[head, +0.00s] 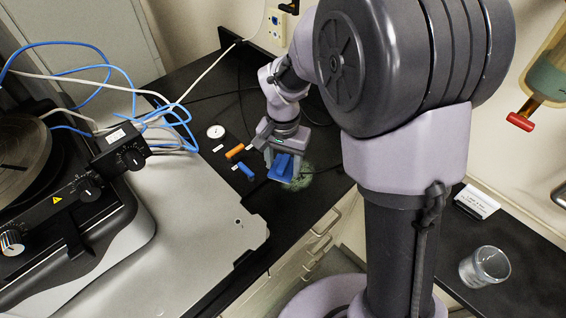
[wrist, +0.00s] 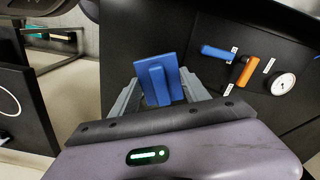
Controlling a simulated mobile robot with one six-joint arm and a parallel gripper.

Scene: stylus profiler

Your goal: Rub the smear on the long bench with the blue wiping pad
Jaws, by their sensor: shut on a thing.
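My gripper (head: 283,160) is shut on the blue wiping pad (head: 282,172) over the black long bench (head: 315,205). In the wrist view, the raised grip of the blue pad (wrist: 158,84) sits between the two grey fingers of my gripper (wrist: 160,88). The smear (head: 302,178) is a pale green, speckled patch on the bench, showing just right of and around the pad. The pad hides part of it. I cannot tell whether the pad touches the bench. The smear is not visible in the wrist view.
The profiler's grey plate (head: 190,225) and cables are further left.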

